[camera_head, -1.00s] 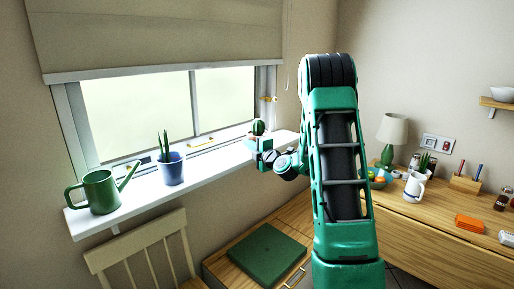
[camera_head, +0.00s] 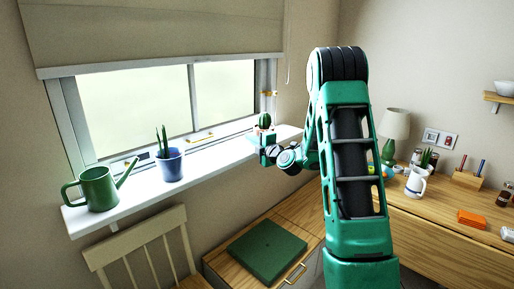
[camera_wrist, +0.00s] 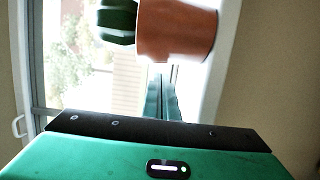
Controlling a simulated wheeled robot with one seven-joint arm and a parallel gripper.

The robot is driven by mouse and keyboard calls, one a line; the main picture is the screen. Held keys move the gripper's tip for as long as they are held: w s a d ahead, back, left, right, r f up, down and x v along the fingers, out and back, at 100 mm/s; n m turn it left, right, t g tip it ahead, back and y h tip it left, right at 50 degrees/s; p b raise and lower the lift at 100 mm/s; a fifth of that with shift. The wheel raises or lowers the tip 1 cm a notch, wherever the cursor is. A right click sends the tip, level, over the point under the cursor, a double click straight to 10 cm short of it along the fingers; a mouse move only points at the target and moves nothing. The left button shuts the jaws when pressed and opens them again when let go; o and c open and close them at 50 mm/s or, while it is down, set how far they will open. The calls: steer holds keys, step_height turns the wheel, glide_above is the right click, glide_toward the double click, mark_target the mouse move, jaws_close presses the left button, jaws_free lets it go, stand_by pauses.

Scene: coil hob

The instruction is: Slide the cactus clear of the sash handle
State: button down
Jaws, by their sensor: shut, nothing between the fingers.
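The cactus (camera_head: 265,120) is a small green ribbed plant near the right end of the white sill. In the wrist view its terracotta pot (camera_wrist: 178,30) and part of the green cactus (camera_wrist: 117,22) show at the top, lying sideways in that picture. My gripper (camera_head: 267,143) is at the pot, on its room side, and partly hides it in the head view. In the wrist view the fingers (camera_wrist: 161,95) are together with nothing between them, close to the pot; contact is unclear. A brass-coloured handle (camera_head: 200,137) lies low on the window frame, left of the cactus.
A blue pot with a spiky plant (camera_head: 169,164) and a green watering can (camera_head: 98,188) stand left on the sill (camera_head: 215,157). A small yellow catch (camera_head: 269,93) is on the right window frame. The sill between blue pot and cactus is clear.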

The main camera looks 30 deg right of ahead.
steer(key=shift+s+a, duration=0.2)
steer(key=shift+a, duration=0.8)
steer(key=s, duration=1)
steer(key=s+a+f+m+g+y, duration=0.3)
steer(key=s+a+f+m+g, duration=0.15)
steer(key=s+a+g, duration=0.55)
steer(key=s+d+m+g+h, duration=0.2)
steer(key=s+m+g, duration=0.6)
steer(key=s+m, duration=1.2)
steer(key=s, duration=1.3)
steer(key=shift+s+h, duration=0.25)
steer(key=shift+h, duration=0.15)
